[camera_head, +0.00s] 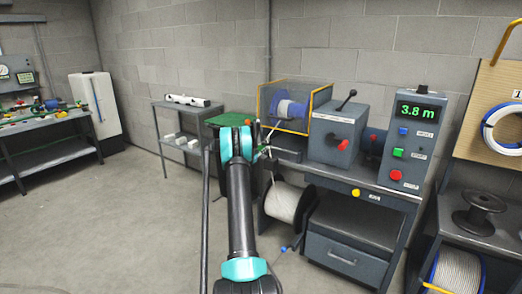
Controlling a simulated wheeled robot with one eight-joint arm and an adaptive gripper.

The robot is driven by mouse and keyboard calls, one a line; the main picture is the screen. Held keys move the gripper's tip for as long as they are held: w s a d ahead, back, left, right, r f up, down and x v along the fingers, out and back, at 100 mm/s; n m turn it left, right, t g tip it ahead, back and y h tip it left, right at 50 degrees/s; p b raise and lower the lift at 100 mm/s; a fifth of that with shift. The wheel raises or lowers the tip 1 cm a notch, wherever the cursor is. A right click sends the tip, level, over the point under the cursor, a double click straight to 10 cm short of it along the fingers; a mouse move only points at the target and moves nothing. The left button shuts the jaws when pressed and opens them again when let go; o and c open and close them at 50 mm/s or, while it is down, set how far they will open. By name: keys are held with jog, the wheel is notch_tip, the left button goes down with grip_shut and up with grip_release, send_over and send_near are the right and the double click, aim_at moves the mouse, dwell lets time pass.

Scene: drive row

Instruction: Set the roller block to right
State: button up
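I cannot clearly make out which part is the roller block. A grey machine box (338,135) on the bench carries a black lever (347,100), tilted up to the right, and a red knob (342,145) on its front. Left of it, a yellow-edged clear guard (293,105) covers a blue and white drum (290,108). My black and teal arm reaches up the middle of the picture. My gripper (266,146) is at its far end, before the bench's left end, and looks small. Its fingers are too unclear to tell open from shut. My arm hides part of the bench's left end.
A control box (411,140) reading "3.8 m" stands on the bench's right, with blue, green and red buttons. A white cable reel (285,203) hangs below. A black spool (478,212) stands on a right-hand shelf. Open floor (120,230) lies to the left.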

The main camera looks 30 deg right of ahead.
grip_shut()
jog(key=s+d, duration=0.5)
jog(key=s, duration=0.8)
jog(key=shift+d, duration=0.15)
jog(key=o, duration=0.7)
grip_release()
jog(key=shift+s+d, duration=0.1)
jog(key=v, duration=1.2)
